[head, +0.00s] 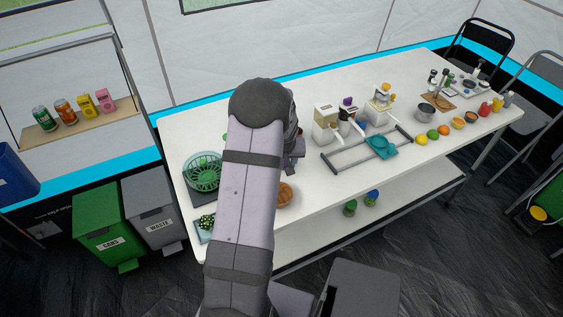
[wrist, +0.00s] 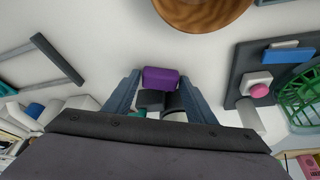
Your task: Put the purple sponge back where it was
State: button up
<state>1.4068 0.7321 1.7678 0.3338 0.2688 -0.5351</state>
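The purple sponge (wrist: 161,78) is a small block in the wrist view. It sits at the tips of my gripper (wrist: 162,98), between the two blue-grey fingers and against the dark pads, which look shut on it. The sponge appears held above the white table (head: 318,183). In the head view my arm covers much of my gripper (head: 295,150), and the sponge cannot be made out clearly there.
A round wooden bowl (head: 284,195) is close by. A green basket (head: 203,172) stands at the table's left end. A grey rail frame (head: 345,158), a teal item (head: 381,146) and white dispensers (head: 326,125) stand to the right. Fruit lies farther right.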

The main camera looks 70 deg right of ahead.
jog(key=shift+o, duration=0.5)
jog(key=shift+r, duration=0.1)
jog(key=shift+r, duration=0.2)
jog(key=b+v, duration=0.1)
jog(key=v, duration=1)
jog(key=shift+a+r+b, duration=0.25)
jog(key=shift+r+b, duration=0.1)
